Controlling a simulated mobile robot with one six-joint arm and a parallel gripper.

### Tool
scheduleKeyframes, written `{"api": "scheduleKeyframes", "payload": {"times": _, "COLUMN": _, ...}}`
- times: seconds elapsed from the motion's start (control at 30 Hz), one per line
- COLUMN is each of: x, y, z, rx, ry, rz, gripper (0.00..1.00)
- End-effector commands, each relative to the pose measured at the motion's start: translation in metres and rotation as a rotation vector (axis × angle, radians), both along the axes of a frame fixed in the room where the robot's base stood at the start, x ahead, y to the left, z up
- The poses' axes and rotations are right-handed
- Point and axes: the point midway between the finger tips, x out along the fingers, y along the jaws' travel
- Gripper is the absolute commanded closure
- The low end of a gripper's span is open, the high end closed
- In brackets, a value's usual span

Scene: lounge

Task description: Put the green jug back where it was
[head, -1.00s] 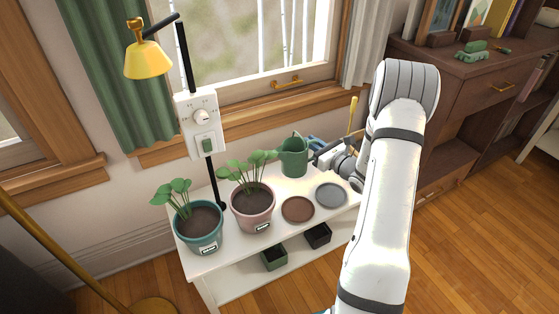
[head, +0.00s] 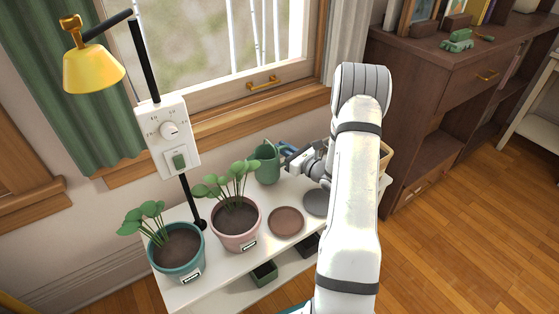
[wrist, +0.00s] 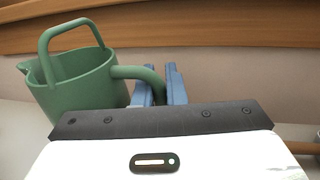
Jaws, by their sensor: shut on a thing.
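The green jug (head: 267,165) is upright at the back of the white plant stand, near the window sill. In the wrist view the jug (wrist: 85,85) fills the left side, with its loop handle on top and its side handle reaching right. My gripper (head: 290,153) is on the jug's right side. In the wrist view its blue fingers (wrist: 160,82) are closed around the side handle. The jug's base is partly hidden, and I cannot tell whether it touches the stand top.
A pink pot (head: 235,219) and a teal pot (head: 178,252) with plants stand left of the jug. A brown saucer (head: 286,221) and a grey saucer (head: 315,203) lie in front. A yellow lamp (head: 93,70) on a black post with a control box (head: 168,137) rises at left.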

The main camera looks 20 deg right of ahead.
Motion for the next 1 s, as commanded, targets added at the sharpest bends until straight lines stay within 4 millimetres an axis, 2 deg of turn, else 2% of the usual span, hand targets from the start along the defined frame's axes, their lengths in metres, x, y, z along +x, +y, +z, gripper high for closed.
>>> {"api": "scheduleKeyframes", "payload": {"times": 0.1, "x": -0.001, "y": -0.002, "z": -0.020, "rx": 0.002, "ry": 0.001, "rz": -0.004, "gripper": 1.00}}
{"api": "scheduleKeyframes", "payload": {"times": 0.2, "x": -0.001, "y": -0.003, "z": -0.031, "rx": 0.002, "ry": 0.001, "rz": -0.006, "gripper": 1.00}}
{"api": "scheduleKeyframes", "payload": {"times": 0.57, "x": -0.001, "y": -0.004, "z": -0.033, "rx": 0.001, "ry": 0.000, "rz": -0.007, "gripper": 1.00}}
{"api": "scheduleKeyframes", "payload": {"times": 0.6, "x": -0.001, "y": -0.004, "z": -0.033, "rx": 0.001, "ry": 0.001, "rz": -0.007, "gripper": 0.88}}
{"api": "scheduleKeyframes", "payload": {"times": 0.8, "x": -0.001, "y": -0.004, "z": -0.033, "rx": 0.001, "ry": 0.001, "rz": -0.007, "gripper": 0.71}}
{"api": "scheduleKeyframes", "payload": {"times": 0.87, "x": -0.001, "y": -0.004, "z": -0.033, "rx": 0.001, "ry": 0.001, "rz": -0.007, "gripper": 0.68}}
{"api": "scheduleKeyframes", "payload": {"times": 1.0, "x": -0.001, "y": -0.004, "z": -0.033, "rx": 0.001, "ry": 0.001, "rz": -0.007, "gripper": 0.68}}
